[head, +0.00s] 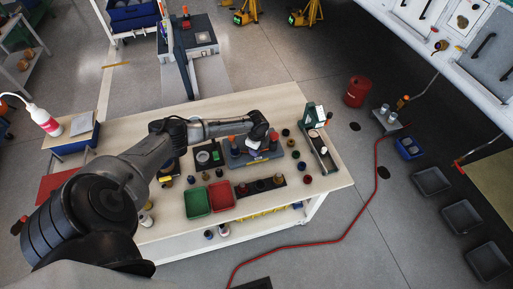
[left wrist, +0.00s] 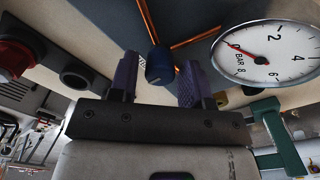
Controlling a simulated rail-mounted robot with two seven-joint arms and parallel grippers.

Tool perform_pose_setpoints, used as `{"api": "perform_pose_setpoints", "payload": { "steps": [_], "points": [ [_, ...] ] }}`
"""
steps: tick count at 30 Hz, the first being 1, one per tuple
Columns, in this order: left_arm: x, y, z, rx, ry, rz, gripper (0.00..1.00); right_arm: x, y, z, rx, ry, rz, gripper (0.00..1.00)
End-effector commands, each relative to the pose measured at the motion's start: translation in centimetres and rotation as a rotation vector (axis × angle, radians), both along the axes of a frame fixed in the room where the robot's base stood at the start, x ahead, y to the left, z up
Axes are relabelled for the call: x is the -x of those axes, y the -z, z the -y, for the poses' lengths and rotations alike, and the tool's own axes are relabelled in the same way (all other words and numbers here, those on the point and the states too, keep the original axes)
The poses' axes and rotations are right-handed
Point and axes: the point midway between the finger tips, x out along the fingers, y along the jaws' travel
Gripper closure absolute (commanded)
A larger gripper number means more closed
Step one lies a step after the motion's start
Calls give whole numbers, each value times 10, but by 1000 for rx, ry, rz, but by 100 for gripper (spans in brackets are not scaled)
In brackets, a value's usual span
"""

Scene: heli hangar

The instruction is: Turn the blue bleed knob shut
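The blue bleed knob (left wrist: 160,66) shows in the left wrist view, between the two fingers of my left gripper (left wrist: 158,82). A narrow gap shows on each side of the knob, so the gripper is open around it and not clamped. In the head view my left gripper (head: 257,132) is over the blue-grey block (head: 262,156) on the bench, and I cannot make out the blue knob there. A round white pressure gauge (left wrist: 268,55) marked BAR is right of the fingers, its red needle near 0. My right gripper is in neither view.
A red knob (left wrist: 17,54) and a dark round fitting (left wrist: 76,75) are left of the fingers. Copper-coloured pipes run behind the blue knob. On the bench (head: 285,100) are a green tray (head: 197,204), a red tray (head: 222,197), several small caps and a green-ended stand (head: 314,116).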

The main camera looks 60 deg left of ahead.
Motion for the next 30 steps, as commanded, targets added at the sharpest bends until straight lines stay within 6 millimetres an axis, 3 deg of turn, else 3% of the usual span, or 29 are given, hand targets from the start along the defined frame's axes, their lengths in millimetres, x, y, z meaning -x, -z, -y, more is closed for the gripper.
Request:
{"api": "perform_pose_setpoints", "payload": {
  "steps": [3, 14, 30],
  "points": [
    [0, 0, 0, -1, -1, -1, 45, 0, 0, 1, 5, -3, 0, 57],
    [0, -9, -1, -1, 0, 2, 45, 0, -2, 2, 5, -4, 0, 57],
    [0, -107, -1, -1, 0, 0, 45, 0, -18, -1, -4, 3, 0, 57]
  ]
}}
